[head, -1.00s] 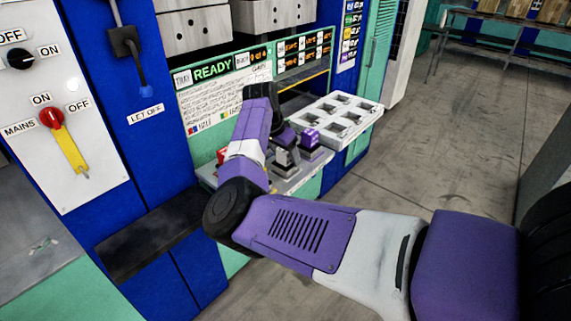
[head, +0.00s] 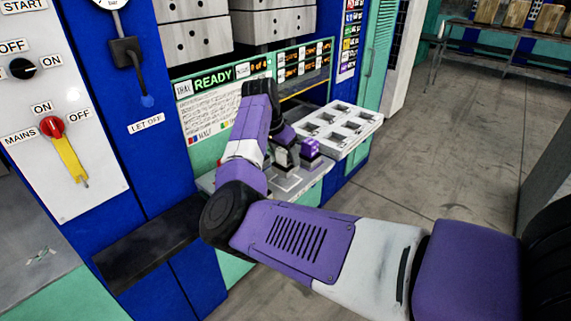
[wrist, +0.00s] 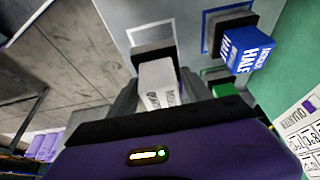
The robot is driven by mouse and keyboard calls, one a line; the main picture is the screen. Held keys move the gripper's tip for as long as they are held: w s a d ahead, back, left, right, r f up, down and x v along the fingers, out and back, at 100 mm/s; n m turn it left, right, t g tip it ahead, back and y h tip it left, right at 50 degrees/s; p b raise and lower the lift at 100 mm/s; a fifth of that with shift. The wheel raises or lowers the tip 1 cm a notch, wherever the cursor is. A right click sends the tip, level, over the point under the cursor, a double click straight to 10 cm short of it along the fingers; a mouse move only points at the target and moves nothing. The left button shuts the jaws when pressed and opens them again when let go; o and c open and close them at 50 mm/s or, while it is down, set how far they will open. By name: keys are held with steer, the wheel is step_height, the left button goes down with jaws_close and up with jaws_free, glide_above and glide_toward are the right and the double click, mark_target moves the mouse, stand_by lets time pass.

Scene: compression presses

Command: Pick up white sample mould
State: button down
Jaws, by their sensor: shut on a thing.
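The white sample mould (wrist: 158,82) is a small pale block with dark lettering. In the wrist view it sits between the two fingers of my gripper (wrist: 160,92), which are shut on it. A dark piece (wrist: 153,56) shows behind the mould, over a white-outlined square (wrist: 150,32) on the grey shelf. I cannot tell whether the mould still touches anything below. In the head view my gripper (head: 285,152) is over the shelf in front of the press, partly hidden by my own arm.
A blue block marked HALF (wrist: 246,50) stands close to the right in the wrist view, with a green block (wrist: 224,90) near it. A purple block (head: 310,149) stands right of my gripper. A white tray with square pockets (head: 340,130) lies beyond; floor is open at right.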

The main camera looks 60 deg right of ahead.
step_height(320, 180, up, 16)
steer(key=shift+b, duration=0.45)
